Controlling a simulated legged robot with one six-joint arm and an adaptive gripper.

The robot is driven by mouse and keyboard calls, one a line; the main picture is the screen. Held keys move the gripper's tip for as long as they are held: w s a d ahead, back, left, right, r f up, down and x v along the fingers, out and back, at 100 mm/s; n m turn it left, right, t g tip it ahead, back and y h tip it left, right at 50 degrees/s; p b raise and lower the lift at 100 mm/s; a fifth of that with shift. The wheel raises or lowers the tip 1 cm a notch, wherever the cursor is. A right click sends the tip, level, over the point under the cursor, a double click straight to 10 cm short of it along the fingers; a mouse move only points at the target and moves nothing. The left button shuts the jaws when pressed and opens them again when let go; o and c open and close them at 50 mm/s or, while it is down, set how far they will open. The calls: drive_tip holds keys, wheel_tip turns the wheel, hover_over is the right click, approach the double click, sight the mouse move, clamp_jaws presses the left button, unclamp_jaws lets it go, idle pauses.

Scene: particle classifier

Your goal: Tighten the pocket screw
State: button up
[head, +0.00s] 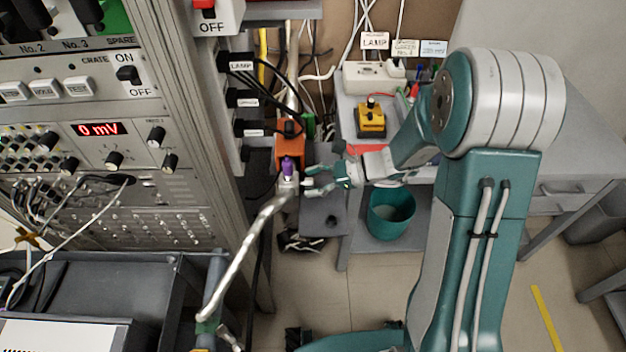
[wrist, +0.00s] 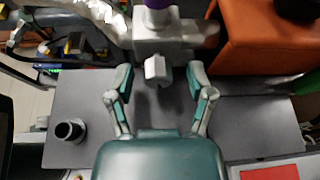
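My gripper (head: 312,181) is open and empty. It reaches left toward a pale metal fitting (head: 288,186) with a purple part (head: 287,168) on top. In the wrist view my gripper (wrist: 160,80) has its two fingers apart. A small pale knob-like piece (wrist: 157,69), perhaps the pocket screw, sticks out of the fitting (wrist: 165,42) toward me. It lies between the fingertips in the picture, with space on both sides. I cannot tell how deep it is between them. The purple part (wrist: 157,14) is cut by the top edge.
An orange box (head: 290,147) stands close behind the fitting. A silvery wrapped pipe (head: 243,257) runs down from it. The instrument rack (head: 120,130) is at left. A grey table (head: 350,100) holds a yellow box (head: 370,121); a teal bin (head: 391,213) stands below.

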drive_tip(key=shift+d, duration=0.1)
drive_tip(key=v, duration=1.1)
drive_tip(key=shift+d+r, duration=0.15)
drive_tip(key=shift+d, duration=0.2)
drive_tip(key=s+r+n+t+h, duration=0.2)
drive_tip(key=s+r+n+h, duration=0.4)
drive_tip(key=s+n, duration=0.3)
drive_tip(key=s+d+r+n+t+h, duration=0.1)
drive_tip(key=s+r+n+t+h, duration=0.1)
drive_tip(key=s+r+n+h, duration=0.4)
drive_tip(key=s+n+h, duration=0.1)
drive_tip(key=s+n, duration=0.2)
drive_tip(key=shift+s+d+r+h, duration=0.15)
drive_tip(key=shift+d+r+h, duration=0.05)
drive_tip(key=shift+r+h, duration=0.1)
drive_tip(key=shift+c, duration=0.8)
drive_tip(key=shift+a, duration=0.1)
